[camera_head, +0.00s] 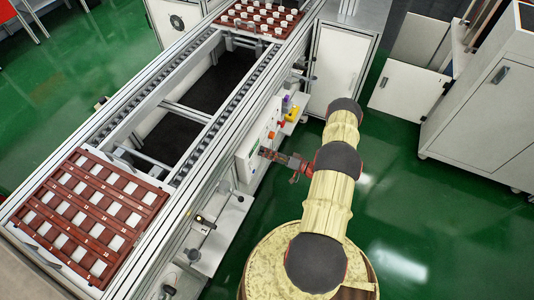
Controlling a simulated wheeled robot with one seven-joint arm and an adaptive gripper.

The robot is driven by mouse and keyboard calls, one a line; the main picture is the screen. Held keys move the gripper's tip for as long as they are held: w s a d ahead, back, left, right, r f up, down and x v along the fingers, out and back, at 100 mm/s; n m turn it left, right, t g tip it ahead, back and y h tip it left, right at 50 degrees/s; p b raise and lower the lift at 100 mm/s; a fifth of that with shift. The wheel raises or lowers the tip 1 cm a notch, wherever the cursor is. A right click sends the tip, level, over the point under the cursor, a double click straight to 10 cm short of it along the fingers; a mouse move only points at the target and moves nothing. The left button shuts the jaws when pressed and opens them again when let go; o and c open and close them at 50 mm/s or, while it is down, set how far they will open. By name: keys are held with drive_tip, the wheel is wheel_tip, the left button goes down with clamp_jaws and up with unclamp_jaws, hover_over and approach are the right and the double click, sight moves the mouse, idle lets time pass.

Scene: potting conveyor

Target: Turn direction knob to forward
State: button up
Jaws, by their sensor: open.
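A pale control panel (247,159) is fixed to the right side of the conveyor (190,121). It carries several small controls, among them an orange-red one (271,135). I cannot tell which control is the direction knob; it is too small or hidden. My gripper (266,153) is at the end of my arm, close in front of the panel and pointing left at it. It is open. I cannot tell whether its fingertips touch a control.
A brown tray with white pieces (83,206) lies on the near end of the conveyor, and another brown tray (257,20) on the far end. Yellow and purple parts (289,108) stick out beyond the panel. Grey cabinets (489,95) stand at the right. Green floor is free between.

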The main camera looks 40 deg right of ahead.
drive_tip(key=shift+c, duration=0.8)
drive_tip(key=c, duration=1)
drive_tip(key=shift+m, duration=0.3)
drive_tip(key=shift+d+r+m+b, duration=0.1)
drive_tip(key=shift+m+b, duration=0.8)
drive_tip(key=shift+m, duration=3.4)
drive_tip(key=shift+r+m+b, duration=0.1)
drive_tip(key=shift+m+b, duration=0.8)
drive_tip(key=shift+m, duration=3.4)
